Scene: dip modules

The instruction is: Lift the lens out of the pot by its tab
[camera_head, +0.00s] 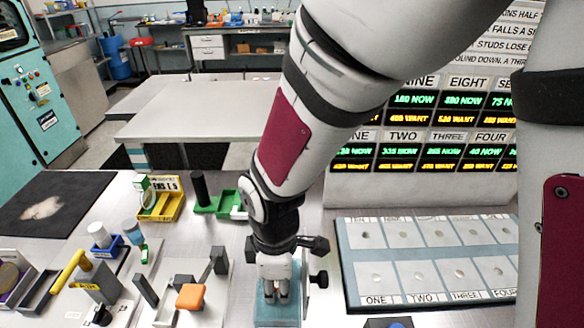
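My gripper (276,294) points down at the bottom centre, its pale fingers close together. It is above or in front of a teal block-like base (278,318), cut off by the lower frame edge. A small orange-brown patch shows around the fingertips, too small to identify. I cannot make out the lens, its tab or the pot; the gripper and arm may hide them. I cannot tell whether the fingers touch or hold anything.
Left of the gripper stands a fixture with grey uprights and an orange block (190,297). Further left are a yellow bin (163,205), green trays (215,205) and a dark mat (85,190). On the right lies a numbered board (428,297) below a lit sign (430,120).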

